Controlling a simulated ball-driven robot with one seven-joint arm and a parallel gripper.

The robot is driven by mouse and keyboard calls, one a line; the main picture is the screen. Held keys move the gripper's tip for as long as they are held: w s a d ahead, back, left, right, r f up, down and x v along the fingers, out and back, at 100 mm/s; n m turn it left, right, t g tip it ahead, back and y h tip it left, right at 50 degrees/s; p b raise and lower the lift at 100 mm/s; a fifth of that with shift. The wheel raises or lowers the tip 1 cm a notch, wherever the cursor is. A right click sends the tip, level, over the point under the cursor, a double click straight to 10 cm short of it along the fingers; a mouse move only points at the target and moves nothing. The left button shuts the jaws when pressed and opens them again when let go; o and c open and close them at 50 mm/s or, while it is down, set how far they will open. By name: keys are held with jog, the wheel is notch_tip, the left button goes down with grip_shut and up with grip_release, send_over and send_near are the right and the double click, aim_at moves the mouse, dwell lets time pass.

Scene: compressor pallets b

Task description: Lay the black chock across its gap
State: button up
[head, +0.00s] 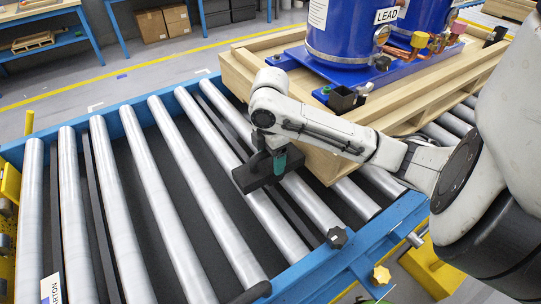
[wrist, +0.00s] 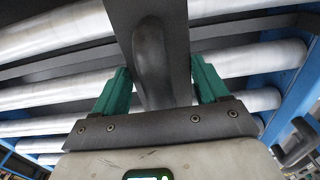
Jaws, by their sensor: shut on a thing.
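The black chock (head: 252,177) is a dark block with a rounded handle (wrist: 153,65), seen from above in the wrist view. My gripper (head: 279,161) is shut on the handle, with a green finger on each side of it in the wrist view (wrist: 155,85). The chock is over the conveyor's steel rollers (head: 217,145), just left of the pallet corner. I cannot tell whether it touches the rollers. Dark gaps run between the rollers, and narrow black bars (head: 96,200) lie in some of them. Which gap belongs to the chock is not clear.
A wooden pallet (head: 243,84) carrying a blue compressor marked LEAD (head: 340,25) stands close to the right of my gripper. The rollers to the left are free of loads.

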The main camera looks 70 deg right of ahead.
aim_at(271, 162)
jog(key=shift+f+b, duration=1.25)
jog(key=shift+f, duration=0.35)
jog(key=o, duration=1.3)
notch_tip(271, 162, up, 11)
jog(key=shift+f+p, duration=0.1)
jog(key=shift+p, duration=0.6)
